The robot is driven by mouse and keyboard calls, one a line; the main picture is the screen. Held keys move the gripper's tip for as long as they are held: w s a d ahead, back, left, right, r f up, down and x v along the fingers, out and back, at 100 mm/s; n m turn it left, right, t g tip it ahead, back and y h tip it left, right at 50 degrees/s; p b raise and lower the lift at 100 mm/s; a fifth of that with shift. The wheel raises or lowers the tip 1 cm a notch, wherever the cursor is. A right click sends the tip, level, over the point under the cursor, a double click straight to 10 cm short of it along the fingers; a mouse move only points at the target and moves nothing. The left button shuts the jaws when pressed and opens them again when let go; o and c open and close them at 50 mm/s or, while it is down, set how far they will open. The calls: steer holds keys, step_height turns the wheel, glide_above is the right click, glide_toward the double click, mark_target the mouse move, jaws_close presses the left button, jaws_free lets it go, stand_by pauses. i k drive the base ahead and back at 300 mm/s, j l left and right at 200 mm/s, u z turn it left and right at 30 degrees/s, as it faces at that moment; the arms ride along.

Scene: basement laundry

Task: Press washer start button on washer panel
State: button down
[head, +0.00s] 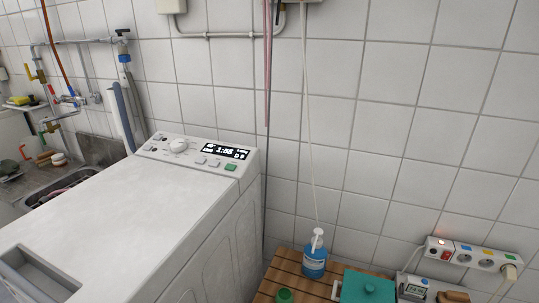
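The white washer (110,225) fills the left and middle of the head view. Its sloped panel (196,152) sits at the back of the top, against the tiled wall. The panel has a round white knob (179,146), several small pale buttons and a lit dark display (225,151). A green button (230,167) sits below the display, near the panel's right end; its label is too small to read. My gripper is not in this view.
A sink (85,180) with pipes and taps is at the left. Right of the washer, a slatted wooden surface (268,287) holds a blue pump bottle (314,257) and a teal box (366,288). A power strip (470,256) is at the far right. The washer top is clear.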

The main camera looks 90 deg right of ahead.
mark_target(229, 167)
steer(key=k+l, duration=0.25)
steer(key=k, duration=0.25)
steer(key=k+l, duration=0.25)
steer(key=k, duration=0.25)
steer(key=k+l, duration=0.25)
steer(key=k, duration=0.25)
